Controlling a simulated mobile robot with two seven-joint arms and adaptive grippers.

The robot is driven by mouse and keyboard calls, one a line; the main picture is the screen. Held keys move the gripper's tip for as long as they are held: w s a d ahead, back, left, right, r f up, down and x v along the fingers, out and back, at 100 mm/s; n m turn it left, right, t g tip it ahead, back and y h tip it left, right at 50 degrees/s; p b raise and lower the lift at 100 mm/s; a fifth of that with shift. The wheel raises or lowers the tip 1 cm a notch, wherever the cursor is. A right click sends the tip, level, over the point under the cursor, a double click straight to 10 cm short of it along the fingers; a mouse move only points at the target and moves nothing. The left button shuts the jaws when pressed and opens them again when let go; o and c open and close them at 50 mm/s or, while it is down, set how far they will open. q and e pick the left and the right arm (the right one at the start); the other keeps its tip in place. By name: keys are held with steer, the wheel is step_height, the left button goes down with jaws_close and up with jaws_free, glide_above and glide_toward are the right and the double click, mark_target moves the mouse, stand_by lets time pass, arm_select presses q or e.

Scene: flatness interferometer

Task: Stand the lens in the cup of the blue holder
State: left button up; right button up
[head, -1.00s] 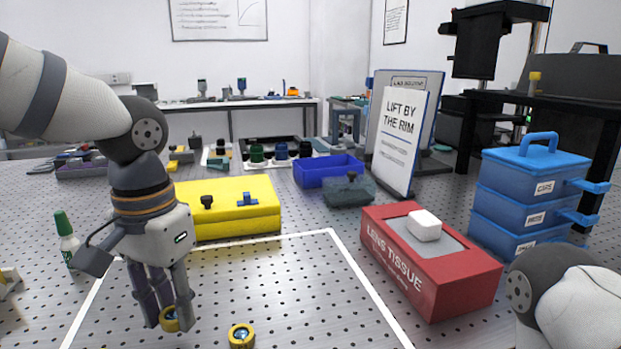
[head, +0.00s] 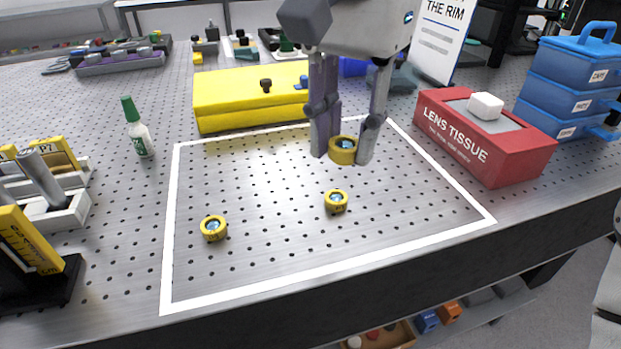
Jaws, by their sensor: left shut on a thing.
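My left gripper (head: 343,160) hangs from the top of the head view, its fingers shut on a yellow-rimmed lens (head: 342,151). The lens is low over the back right part of the white-outlined area; I cannot tell whether it touches the bench. Two similar lenses lie on the bench inside the outline: one in front of the gripper (head: 336,201), one farther left (head: 213,228). I cannot make out the blue holder; my gripper covers part of the back of the bench. My right gripper is out of view.
A yellow case (head: 245,100) stands behind the outline, and a red lens tissue box (head: 485,140) to its right. A green-capped bottle (head: 138,130) stands at left. Blue stacked drawers (head: 570,85) stand far right. The outline's front part is mostly clear.

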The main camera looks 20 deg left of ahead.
arm_select(q)
steer(key=shift+s+d+r, duration=0.2)
steer(key=shift+s+d, duration=0.05)
steer(key=shift+d, duration=0.05)
steer(key=shift+w+f, duration=0.1)
steer(key=shift+w, duration=0.05)
steer(key=w+a+f, duration=0.4)
steer(key=w, duration=0.3)
glide_above(312, 177)
steer(key=f, duration=0.5)
steer(key=shift+s+d+b, duration=0.25)
steer(key=shift+s+b, duration=0.1)
steer(key=shift+s, duration=0.05)
steer(key=shift+w+a+f, duration=0.15)
steer(key=shift+w+f, duration=0.05)
steer(key=shift+f, duration=0.75)
steer(key=shift+w+a+f, duration=0.1)
steer(key=shift+w+f, duration=0.05)
steer(key=shift+f, duration=0.75)
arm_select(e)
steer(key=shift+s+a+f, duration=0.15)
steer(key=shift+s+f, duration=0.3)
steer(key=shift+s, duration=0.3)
arm_select(q)
steer(key=shift+f, duration=0.15)
steer(key=o, duration=1.1)
